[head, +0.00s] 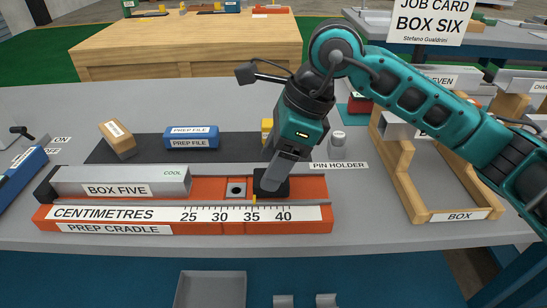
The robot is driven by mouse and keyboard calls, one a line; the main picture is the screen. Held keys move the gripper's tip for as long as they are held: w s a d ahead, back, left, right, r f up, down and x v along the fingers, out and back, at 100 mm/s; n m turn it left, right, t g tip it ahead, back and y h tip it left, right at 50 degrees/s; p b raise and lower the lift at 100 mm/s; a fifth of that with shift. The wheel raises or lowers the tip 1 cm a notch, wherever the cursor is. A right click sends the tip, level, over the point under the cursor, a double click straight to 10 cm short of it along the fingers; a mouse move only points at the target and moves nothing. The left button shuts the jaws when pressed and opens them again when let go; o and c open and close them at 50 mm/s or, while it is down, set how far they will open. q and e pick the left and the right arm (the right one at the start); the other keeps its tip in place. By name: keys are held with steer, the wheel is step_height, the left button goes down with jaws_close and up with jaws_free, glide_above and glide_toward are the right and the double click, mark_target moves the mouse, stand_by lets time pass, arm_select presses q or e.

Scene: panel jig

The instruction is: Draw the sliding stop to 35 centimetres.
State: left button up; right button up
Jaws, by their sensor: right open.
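The orange prep cradle (190,228) lies on the grey bench with a white centimetre scale (170,214) along its front. A dark block that looks like the sliding stop (281,188) sits in its right half. A small yellow mark (254,199) at the block's left edge stands about above the 35. My right gripper (270,188) is open, pointing down at the dark block and hiding part of it; I cannot tell whether the fingers touch it. Box Five (120,181), a grey bar, lies in the cradle's left part. My left gripper is not in view.
Behind are blue prep files (192,137), a wooden block (117,138) and a pin holder (338,145). A wooden box frame (450,216) stands at right. The bench front is clear.

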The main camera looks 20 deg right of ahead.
steer(key=p+v, duration=0.2)
steer(key=v, duration=1.1)
steer(key=shift+s+f, duration=0.1)
steer(key=shift+f, duration=0.05)
